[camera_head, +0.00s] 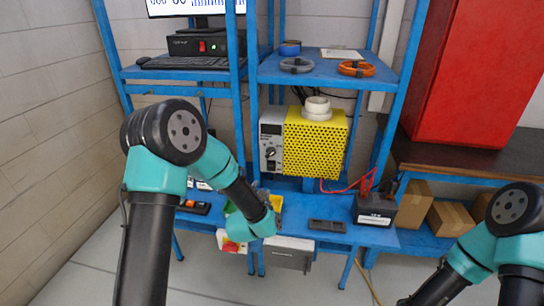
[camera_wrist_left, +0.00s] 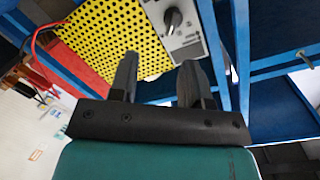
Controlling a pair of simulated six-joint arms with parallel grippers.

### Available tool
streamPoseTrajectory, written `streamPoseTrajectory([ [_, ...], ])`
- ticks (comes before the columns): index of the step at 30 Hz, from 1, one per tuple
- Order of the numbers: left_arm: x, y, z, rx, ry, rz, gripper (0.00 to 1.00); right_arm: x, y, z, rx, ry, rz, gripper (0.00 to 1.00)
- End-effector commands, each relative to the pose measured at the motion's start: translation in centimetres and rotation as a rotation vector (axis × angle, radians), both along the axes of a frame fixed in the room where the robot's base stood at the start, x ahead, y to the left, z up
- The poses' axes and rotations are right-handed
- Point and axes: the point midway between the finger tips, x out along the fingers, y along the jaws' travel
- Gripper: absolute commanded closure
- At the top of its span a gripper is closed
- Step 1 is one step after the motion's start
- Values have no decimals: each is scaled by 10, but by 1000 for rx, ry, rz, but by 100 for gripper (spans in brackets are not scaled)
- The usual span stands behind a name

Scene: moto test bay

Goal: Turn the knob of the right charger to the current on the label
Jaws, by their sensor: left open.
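The charger (camera_head: 316,143) has a yellow perforated cage and a pale front panel (camera_head: 268,130) on its left side, and it stands on the blue rack. A dark knob (camera_head: 270,153) sits on the panel. In the left wrist view the knob (camera_wrist_left: 172,19) shows on the panel, beyond my left gripper (camera_wrist_left: 157,72), whose fingers are apart and empty. In the head view my left arm reaches below the charger, and its fingers are hard to make out. A dark battery (camera_head: 375,206) has a white label (camera_head: 374,219), too small to read. My right gripper is out of view.
A red lead (camera_head: 345,187) runs near the battery. Coiled cables (camera_head: 356,69) lie on the upper shelf, and a black box with a red switch (camera_head: 203,46) stands at upper left. Blue rack posts (camera_head: 245,100) flank the charger. Cardboard boxes (camera_head: 449,217) sit at right.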

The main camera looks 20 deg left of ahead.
Motion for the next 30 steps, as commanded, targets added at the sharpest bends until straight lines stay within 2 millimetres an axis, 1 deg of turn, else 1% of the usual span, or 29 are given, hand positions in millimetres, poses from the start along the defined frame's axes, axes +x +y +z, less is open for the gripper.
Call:
streamPoseTrajectory([
  [1,4,0,15,32,-45,13,56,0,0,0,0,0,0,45],
  [3,7,0,26,64,-82,27,56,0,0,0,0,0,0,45],
  [4,8,0,29,73,-89,29,56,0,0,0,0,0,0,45],
  [14,8,0,30,78,-94,32,56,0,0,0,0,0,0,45],
  [19,16,1,29,76,-94,32,56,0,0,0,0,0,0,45],
  [23,29,2,29,76,-93,32,56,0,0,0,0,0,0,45],
  [30,68,5,29,77,-94,33,56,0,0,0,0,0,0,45],
])
